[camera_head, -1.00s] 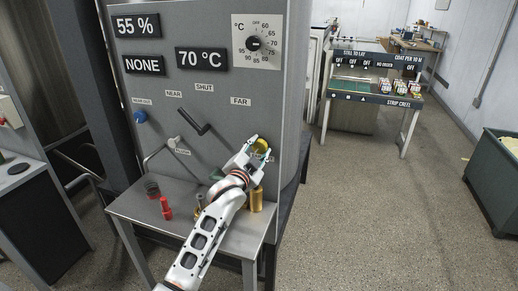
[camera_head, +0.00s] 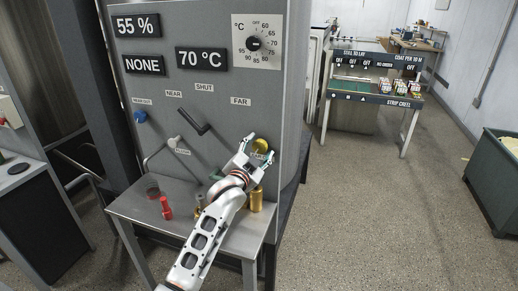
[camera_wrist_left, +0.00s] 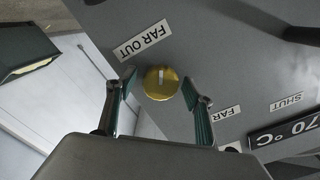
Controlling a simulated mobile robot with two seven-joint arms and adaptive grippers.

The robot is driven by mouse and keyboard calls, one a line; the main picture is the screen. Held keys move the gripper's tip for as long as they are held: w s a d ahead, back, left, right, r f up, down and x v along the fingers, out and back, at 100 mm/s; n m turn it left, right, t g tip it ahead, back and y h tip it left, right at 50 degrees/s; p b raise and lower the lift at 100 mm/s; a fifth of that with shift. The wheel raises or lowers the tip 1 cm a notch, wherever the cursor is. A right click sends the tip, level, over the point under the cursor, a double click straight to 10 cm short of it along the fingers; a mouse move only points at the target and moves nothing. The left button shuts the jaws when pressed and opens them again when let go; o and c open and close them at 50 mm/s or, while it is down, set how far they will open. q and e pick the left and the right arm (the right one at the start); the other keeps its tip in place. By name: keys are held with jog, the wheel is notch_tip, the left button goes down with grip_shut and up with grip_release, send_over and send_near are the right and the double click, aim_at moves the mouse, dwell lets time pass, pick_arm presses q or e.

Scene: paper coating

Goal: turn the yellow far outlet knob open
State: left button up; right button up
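The yellow far outlet knob (camera_head: 260,145) is on the grey machine panel, below the FAR label (camera_head: 241,101). In the left wrist view the knob (camera_wrist_left: 161,83) is round with a pale mark on its face, next to the FAR OUT label (camera_wrist_left: 143,40). My left gripper (camera_head: 257,150) is at the knob. In the wrist view its two fingers (camera_wrist_left: 159,88) stand spread on either side of the knob, with a gap visible on each side. My right gripper is in neither view.
A blue knob (camera_head: 140,117) and a black lever (camera_head: 193,122) are on the same panel. A steel shelf (camera_head: 150,211) below holds a red item (camera_head: 166,208) and a brass cylinder (camera_head: 257,198).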

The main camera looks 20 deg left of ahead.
pick_arm(q)
jog(key=s, duration=1.2)
jog(key=shift+a, duration=0.2)
jog(key=s+a+f+g+y, duration=0.2)
jog(key=s+a+f+g, duration=0.2)
jog(key=s+f, duration=0.5)
jog(key=s+a+f+n+g+y, duration=0.1)
jog(key=s+a+f+g, duration=0.3)
jog(key=s, duration=0.9)
jog(key=s+a+f+g+y, duration=0.25)
jog(key=s+a+f, duration=0.35)
jog(key=s, duration=0.4)
jog(key=d+f+n+t+h, duration=0.3)
jog(key=d+f+h, duration=0.4)
jog(key=d+f, duration=0.7)
notch_tip(320, 180, down, 4)
jog(key=shift+d+r, duration=0.2)
jog(key=shift+d, duration=0.2)
